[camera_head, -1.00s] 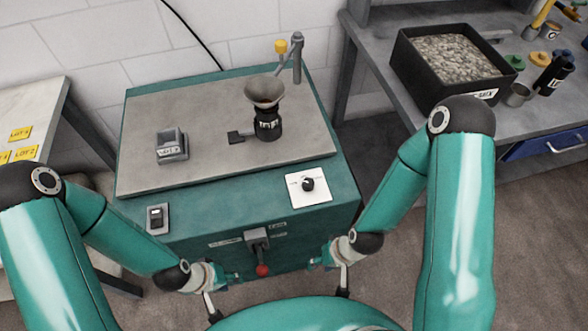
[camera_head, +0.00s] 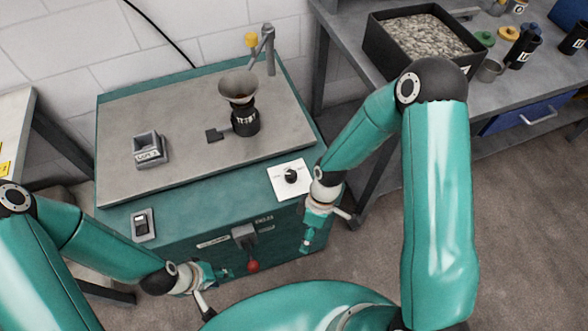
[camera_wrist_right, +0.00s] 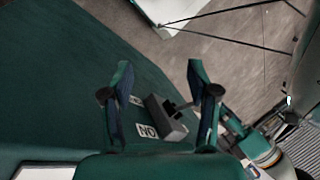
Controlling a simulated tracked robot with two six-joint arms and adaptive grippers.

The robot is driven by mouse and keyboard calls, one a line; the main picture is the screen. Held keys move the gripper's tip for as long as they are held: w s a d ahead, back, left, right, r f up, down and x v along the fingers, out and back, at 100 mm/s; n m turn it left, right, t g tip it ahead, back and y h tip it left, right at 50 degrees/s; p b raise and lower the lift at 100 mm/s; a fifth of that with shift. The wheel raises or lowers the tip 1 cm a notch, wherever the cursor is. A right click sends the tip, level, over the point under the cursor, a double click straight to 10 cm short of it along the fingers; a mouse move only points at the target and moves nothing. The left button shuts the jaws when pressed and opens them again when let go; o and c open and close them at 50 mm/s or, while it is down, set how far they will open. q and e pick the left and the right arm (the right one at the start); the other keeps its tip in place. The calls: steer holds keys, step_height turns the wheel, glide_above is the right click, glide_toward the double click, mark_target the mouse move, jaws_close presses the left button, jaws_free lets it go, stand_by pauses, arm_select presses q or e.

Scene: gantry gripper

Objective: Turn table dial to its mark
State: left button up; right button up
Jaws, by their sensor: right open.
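The dial is a black knob (camera_head: 291,176) on a white square plate (camera_head: 279,187), at the right front corner of the green machine table (camera_head: 190,214). Its mark is too small to make out. My right gripper (camera_head: 306,246) hangs below and in front of the dial, beside the machine's front face, apart from the knob. In the right wrist view its two fingers (camera_wrist_right: 160,78) are spread with nothing between them, and the knob is not seen. My left gripper (camera_head: 221,274) is low at the front, left of the red-tipped lever; its fingers are too small to judge.
The red-tipped lever (camera_head: 253,266) sticks out from the machine's front. A switch box (camera_head: 143,224) is at the left front corner. A funnel on a black grinder (camera_head: 240,95) and a grey holder (camera_head: 150,149) stand on top. A workbench (camera_head: 470,94) is at right.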

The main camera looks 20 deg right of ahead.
steer(key=w+d+r+n, duration=0.1)
steer(key=w+r+n, duration=0.1)
steer(key=w+r, duration=0.1)
steer(key=w+r+n+h, duration=0.1)
steer(key=w+r+n, duration=0.1)
steer(key=w+r, duration=0.1)
steer(key=w+d+r+n+h, duration=0.1)
steer(key=w+r, duration=0.2)
steer(key=shift+w+d+r+n+t+p, duration=0.35)
steer(key=shift+w+r+n+t, duration=0.05)
steer(key=w+r+n+t+h, duration=0.1)
steer(key=w+r+n, duration=0.1)
steer(key=w+r, duration=0.3)
steer(key=t, duration=0.2)
glide_toward(291, 174)
steer(key=shift+n, duration=0.4)
steer(key=f+p, duration=0.1)
steer(key=f, duration=0.8)
steer(key=shift+w+a+f+p, duration=0.1)
steer(key=shift+w+p, duration=0.1)
steer(key=shift+p, duration=0.2)
